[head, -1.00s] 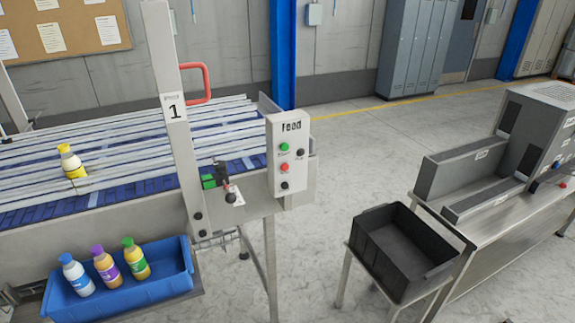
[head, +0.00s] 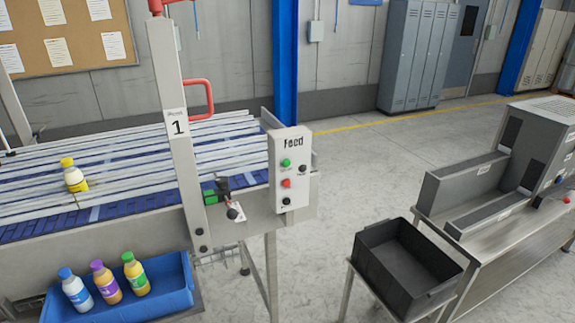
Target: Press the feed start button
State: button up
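The Feed panel (head: 291,170) is a light box on the end post of the conveyor, in the middle of the head view. Its green button (head: 286,162) sits at the upper left, under the word Feed; its small label is too blurred to read. Nothing covers the panel. My gripper is not in view.
A black bin (head: 405,262) on a stand and a steel bench (head: 520,236) are at the right. Floor shows between the panel and bin.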

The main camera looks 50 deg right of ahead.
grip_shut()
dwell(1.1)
